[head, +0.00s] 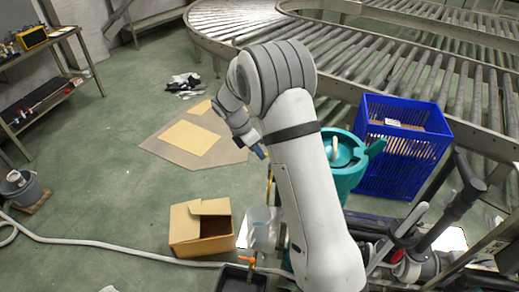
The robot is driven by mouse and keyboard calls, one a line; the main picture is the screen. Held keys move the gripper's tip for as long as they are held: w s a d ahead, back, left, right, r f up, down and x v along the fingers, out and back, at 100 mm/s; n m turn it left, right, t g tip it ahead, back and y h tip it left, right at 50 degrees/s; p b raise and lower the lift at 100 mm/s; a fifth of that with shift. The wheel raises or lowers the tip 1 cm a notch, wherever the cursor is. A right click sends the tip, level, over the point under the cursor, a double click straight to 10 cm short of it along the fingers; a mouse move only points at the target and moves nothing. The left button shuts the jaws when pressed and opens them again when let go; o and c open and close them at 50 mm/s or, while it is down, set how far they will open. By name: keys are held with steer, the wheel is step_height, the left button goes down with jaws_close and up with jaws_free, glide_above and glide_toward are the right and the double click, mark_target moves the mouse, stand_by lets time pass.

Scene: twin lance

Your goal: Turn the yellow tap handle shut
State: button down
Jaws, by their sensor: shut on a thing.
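My gripper (261,152) is at the middle of the head view, beyond my white forearm, with its dark blue-grey fingertips pointing down. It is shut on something. A thin yellow thing (269,186) shows just below the fingertips, partly hidden by my arm; I cannot make out its full shape. An orange-yellow tap handle (247,260) shows lower down, above a black bin (238,280) at the bottom edge. In the picture it is well below the gripper and apart from it. Its exact angle is too small to tell.
An open cardboard box (187,232) stands left of the tap. A pale hose (120,249) crosses the floor towards it. Roller conveyors (345,55) curve behind. The left floor is mostly clear.

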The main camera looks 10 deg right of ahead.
steer(key=shift+w+d+m+g+y+p, duration=0.1)
steer(key=shift+w+m+g+y+p, duration=0.4)
steer(key=shift+m, duration=0.85)
steer(key=shift+w+d+m+g+y+p, duration=0.1)
steer(key=shift+w+m+g+p, duration=0.35)
steer(key=shift+w+m, duration=0.8)
steer(key=shift+w+d+m+g+y+p, duration=0.1)
steer(key=shift+w+m+g+y+p, duration=0.35)
steer(key=shift+m, duration=1.05)
steer(key=shift+w+r+h, duration=0.1)
steer(key=shift+w+h, duration=0.05)
steer(key=shift+h, duration=0.1)
steer(key=c, duration=1.5)
jaws_free()
steer(key=shift+c, duration=0.2)
steer(key=shift+o, duration=0.4)
steer(key=b+v, duration=0.1)
steer(key=v, duration=0.6)
steer(key=shift+w+r, duration=0.2)
steer(key=shift+r, duration=0.05)
